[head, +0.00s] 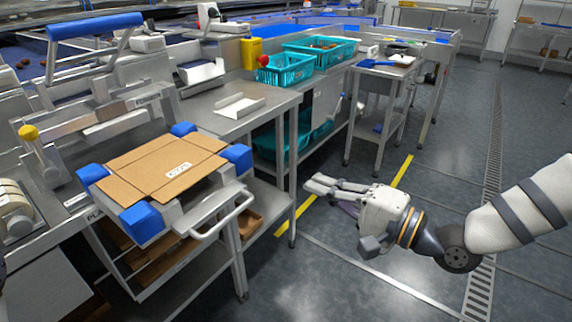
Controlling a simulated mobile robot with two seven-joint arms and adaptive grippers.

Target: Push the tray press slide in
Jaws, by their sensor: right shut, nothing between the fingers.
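The tray press slide (205,205) is a metal slide with a silver bar handle (228,216) on its right front side. It juts out from the bench on the left. A flat brown cardboard tray (150,172) with a white label lies on it between blue corner blocks (141,222). My right gripper (318,186) is shut and empty. It is in the air over the floor, to the right of the handle and apart from it, with its fingers pointing left. My left gripper is out of view.
A press with a blue lever bar (95,25) and a yellow knob (28,132) stands behind the slide. Teal crates (285,68) sit on the bench beyond. A metal side table (385,72) stands farther back. The floor around my right arm is clear.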

